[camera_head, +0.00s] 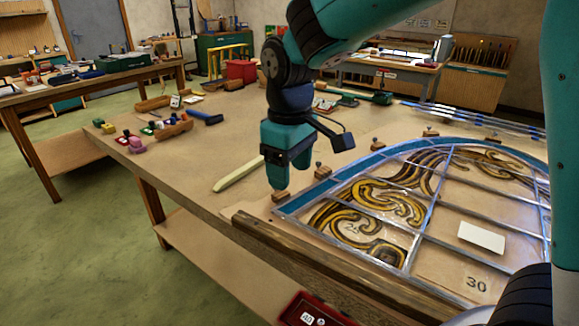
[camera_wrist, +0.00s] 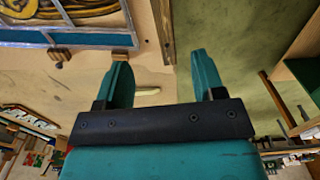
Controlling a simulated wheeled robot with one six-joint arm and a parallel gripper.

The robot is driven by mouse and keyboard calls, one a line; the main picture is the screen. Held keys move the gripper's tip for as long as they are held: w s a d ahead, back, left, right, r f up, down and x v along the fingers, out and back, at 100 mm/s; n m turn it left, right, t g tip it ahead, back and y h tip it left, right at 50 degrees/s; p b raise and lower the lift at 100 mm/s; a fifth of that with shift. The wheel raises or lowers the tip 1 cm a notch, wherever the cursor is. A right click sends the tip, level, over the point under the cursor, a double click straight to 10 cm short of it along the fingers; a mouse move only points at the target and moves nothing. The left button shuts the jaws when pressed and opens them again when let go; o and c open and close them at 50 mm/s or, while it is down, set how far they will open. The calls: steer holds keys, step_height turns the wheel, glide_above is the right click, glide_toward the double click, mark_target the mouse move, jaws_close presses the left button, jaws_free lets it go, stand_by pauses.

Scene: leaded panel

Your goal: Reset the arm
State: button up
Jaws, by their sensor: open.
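My teal arm reaches in from the upper right of the head view. My gripper (camera_head: 287,178) hangs over the near edge of the workbench (camera_head: 222,140), left of the leaded panel. In the wrist view my gripper (camera_wrist: 165,75) shows two teal fingers well apart, with nothing between them. The leaded panel (camera_head: 415,195) lies on the bench, with a blue curved border and amber scrolls. Its corner also shows at the upper left of the wrist view (camera_wrist: 84,37).
A pale stick (camera_head: 238,175) lies beside my gripper. Wooden blocks (camera_head: 322,171) stand along the panel's border. A wooden rail (camera_head: 300,252) runs along the bench's near edge. Small coloured pieces (camera_head: 136,144), a blue-handled tool (camera_head: 205,117) and a red box (camera_head: 241,70) are farther back. Green floor lies left.

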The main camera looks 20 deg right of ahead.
steer(key=shift+s, duration=0.1)
steer(key=s+a+r+y, duration=0.1)
steer(key=s+y, duration=0.1)
steer(key=s, duration=0.7)
steer(key=s+a+r+y, duration=0.1)
steer(key=s+y, duration=0.1)
steer(key=s, duration=0.8)
steer(key=shift+s+a, duration=0.25)
steer(key=shift+a, duration=0.1)
steer(key=c, duration=0.4)
steer(key=shift+d, duration=0.2)
